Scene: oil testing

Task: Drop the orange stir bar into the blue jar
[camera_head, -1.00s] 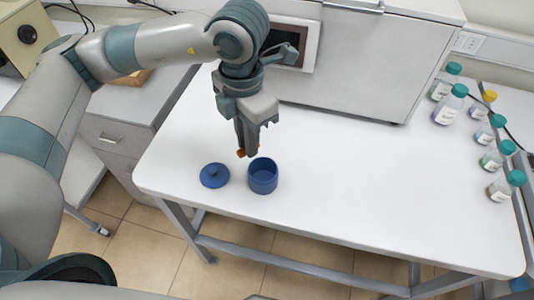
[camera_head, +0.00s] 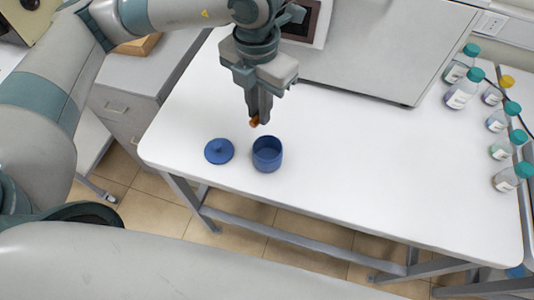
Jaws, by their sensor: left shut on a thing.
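The blue jar (camera_head: 267,156) stands upright and open on the white table. Its blue lid (camera_head: 219,151) lies on the table just left of it. My left gripper (camera_head: 256,120) points down and is shut on the small orange stir bar (camera_head: 254,123). In the picture the stir bar shows just above the jar's rim, slightly to its left. I cannot tell its exact height or whether it is over the opening. Most of the stir bar is hidden by the fingers. My right gripper is not in view.
Several bottles with teal or yellow caps (camera_head: 463,88) stand at the table's right end. A large grey machine (camera_head: 390,50) stands at the back. The white table (camera_head: 370,180) is clear between the jar and the bottles.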

